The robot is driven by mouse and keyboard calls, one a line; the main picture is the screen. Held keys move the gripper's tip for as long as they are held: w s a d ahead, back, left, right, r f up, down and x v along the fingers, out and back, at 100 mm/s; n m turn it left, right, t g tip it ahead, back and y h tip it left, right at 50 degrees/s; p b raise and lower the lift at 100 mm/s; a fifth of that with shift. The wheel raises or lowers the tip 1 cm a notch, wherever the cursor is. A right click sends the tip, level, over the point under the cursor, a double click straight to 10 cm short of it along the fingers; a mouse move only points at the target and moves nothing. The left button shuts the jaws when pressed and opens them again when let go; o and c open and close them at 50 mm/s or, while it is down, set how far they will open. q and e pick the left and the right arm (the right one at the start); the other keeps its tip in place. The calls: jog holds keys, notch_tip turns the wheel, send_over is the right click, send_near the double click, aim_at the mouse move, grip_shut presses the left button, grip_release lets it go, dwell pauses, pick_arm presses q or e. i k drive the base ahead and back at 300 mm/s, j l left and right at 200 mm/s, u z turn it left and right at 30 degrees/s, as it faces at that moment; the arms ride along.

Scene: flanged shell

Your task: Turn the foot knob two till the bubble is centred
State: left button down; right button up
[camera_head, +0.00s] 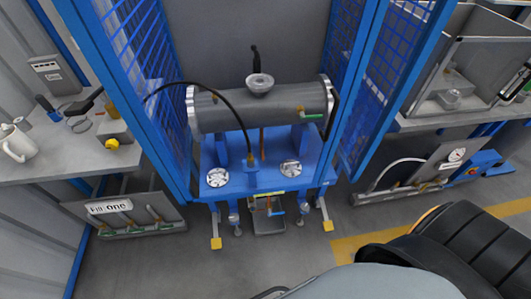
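A blue stand (250,180) carries a grey horizontal flanged shell (262,108) inside a blue mesh enclosure. Below the stand's front edge are leg feet with small knob-like parts, one on the left (234,216) and one on the right (301,212). I cannot read which is number two. A small yellow-green strip (266,193) sits on the front edge; whether it is the level is unclear, and no bubble can be made out. Neither of my grippers can be made out in the head view.
A left bench (40,160) holds a white mug (17,145) and tools. A "Fill-one" panel (110,208) stands low at left. Yellow-ended bars (216,243) jut out below the stand. A gauge panel (440,165) is at right. Blue mesh doors (385,70) stand open.

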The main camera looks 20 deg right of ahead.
aim_at(304, 207)
jog(key=z, duration=1.4)
